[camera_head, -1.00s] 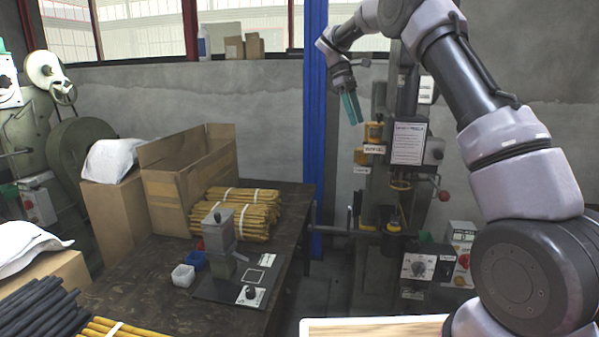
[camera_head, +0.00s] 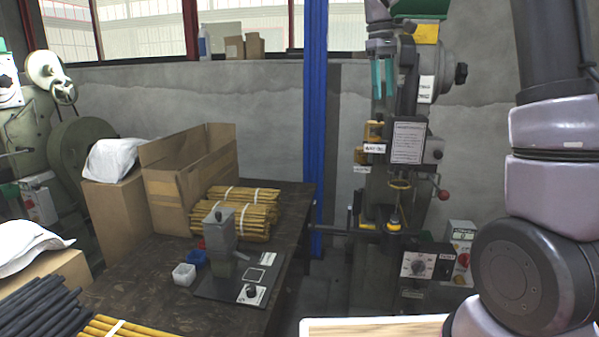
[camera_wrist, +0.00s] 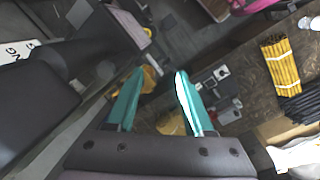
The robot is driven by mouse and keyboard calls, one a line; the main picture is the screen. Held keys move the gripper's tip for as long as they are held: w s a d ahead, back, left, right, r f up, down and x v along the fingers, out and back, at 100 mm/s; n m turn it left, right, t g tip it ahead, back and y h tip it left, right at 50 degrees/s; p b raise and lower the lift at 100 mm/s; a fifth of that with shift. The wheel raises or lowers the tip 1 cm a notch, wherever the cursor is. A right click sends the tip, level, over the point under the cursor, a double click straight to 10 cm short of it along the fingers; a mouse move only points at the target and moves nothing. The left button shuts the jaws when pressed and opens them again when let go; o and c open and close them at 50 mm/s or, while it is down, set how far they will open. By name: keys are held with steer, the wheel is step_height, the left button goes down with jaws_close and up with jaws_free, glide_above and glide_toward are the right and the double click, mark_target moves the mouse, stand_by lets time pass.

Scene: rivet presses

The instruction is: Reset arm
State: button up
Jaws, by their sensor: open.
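My gripper (camera_head: 383,76) has teal fingers and hangs high in front of the upper part of the rivet press (camera_head: 378,210) in the head view. In the wrist view my gripper (camera_wrist: 158,100) shows its two teal fingers spread apart with nothing between them. My arm rises out of the top of the head view at the right, so its upper links are partly cut off.
A dark table (camera_head: 135,262) at the left holds a small device (camera_head: 220,235), a cardboard box (camera_head: 165,180) and bundles of yellow rods (camera_head: 245,208). A blue post (camera_head: 316,120) stands between table and press. A control box (camera_head: 418,264) is low on the press.

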steer(key=s+d+f+m+t+y, duration=0.1)
steer(key=s+m+t, duration=0.2)
steer(key=s, duration=1)
steer(key=s+d+f+m+t+y, duration=0.1)
steer(key=s+m+t, duration=0.3)
steer(key=s+m, duration=0.4)
steer(key=s+y, duration=0.1)
steer(key=s, duration=0.4)
steer(key=shift+d+f+y, duration=0.2)
steer(key=shift+d+y, duration=0.1)
steer(key=shift+d, duration=0.1)
